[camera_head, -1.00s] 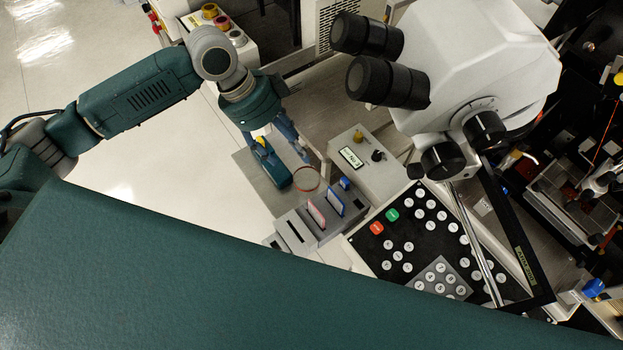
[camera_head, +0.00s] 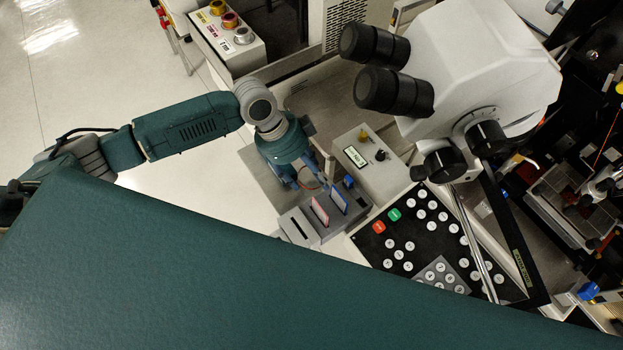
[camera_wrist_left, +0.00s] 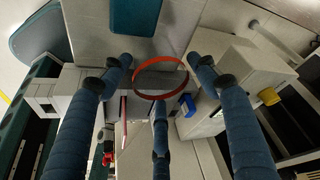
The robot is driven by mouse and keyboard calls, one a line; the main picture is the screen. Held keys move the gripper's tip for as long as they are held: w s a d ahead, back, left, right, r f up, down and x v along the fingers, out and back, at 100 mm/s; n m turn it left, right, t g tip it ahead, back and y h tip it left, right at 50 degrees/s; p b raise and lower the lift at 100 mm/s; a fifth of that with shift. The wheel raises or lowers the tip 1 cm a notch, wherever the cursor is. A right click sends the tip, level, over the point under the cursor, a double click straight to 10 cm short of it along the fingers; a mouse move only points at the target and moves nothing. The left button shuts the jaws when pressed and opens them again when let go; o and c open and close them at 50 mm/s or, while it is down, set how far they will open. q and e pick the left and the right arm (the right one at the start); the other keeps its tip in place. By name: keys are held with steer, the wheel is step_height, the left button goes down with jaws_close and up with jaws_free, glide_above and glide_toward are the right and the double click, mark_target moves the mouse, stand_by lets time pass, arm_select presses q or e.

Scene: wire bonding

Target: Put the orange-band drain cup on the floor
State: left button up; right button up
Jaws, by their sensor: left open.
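The orange-band drain cup shows as a thin orange-red ring (camera_wrist_left: 160,61) in the left wrist view. Its body inside the ring is hard to make out. In the head view a bit of the orange band (camera_head: 314,187) shows beside my left gripper (camera_head: 306,182), which hides part of it. In the left wrist view my left gripper (camera_wrist_left: 161,88) is open, with two fingers on either side of the ring and a third finger at its near edge. I cannot tell whether they touch it. The pale floor (camera_head: 80,90) lies to the left in the head view. My right gripper is not in view.
A grey slotted holder (camera_head: 297,229) with a red and a blue piece stands close to the cup. A grey box (camera_head: 376,177) with a small display and a black keypad (camera_head: 408,250) are to the right. A microscope (camera_head: 480,70) stands above. A dark teal object (camera_wrist_left: 135,15) lies beyond the ring.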

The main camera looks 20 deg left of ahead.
mark_target(309, 176)
arm_select(q)
steer(key=shift+c, duration=0.5)
steer(key=c, duration=0.9)
step_height(309, 176, up, 20)
steer(key=b, duration=0.1)
steer(key=a+r+n+t+y, duration=0.1)
steer(key=n, duration=0.4)
steer(key=a+r+n+t+y, duration=0.1)
steer(key=a+r+n+y, duration=0.1)
steer(key=n, duration=0.4)
steer(key=a+r+n+t+y, duration=0.1)
steer(key=a+n, duration=0.1)
steer(key=n, duration=0.3)
steer(key=shift+a+r+n+t+y, duration=0.15)
steer(key=shift+n+t+y, duration=0.15)
steer(key=shift+t, duration=0.1)
